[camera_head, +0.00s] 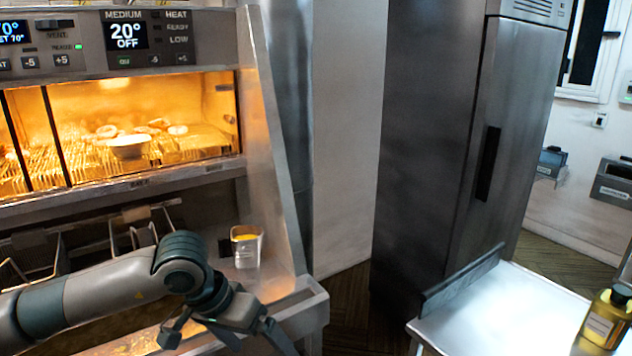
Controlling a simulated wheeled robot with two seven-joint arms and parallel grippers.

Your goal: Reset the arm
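My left arm comes in from the lower left across the front of the fryer station. My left gripper (226,338) points down over the station's lower front. Its fingers are spread apart and I see nothing between them, though the tips run close to the bottom edge of the picture. My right gripper is not in view.
A steel fridge (440,140) stands in the middle. A steel table (490,318) at right carries an oil bottle (605,322).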

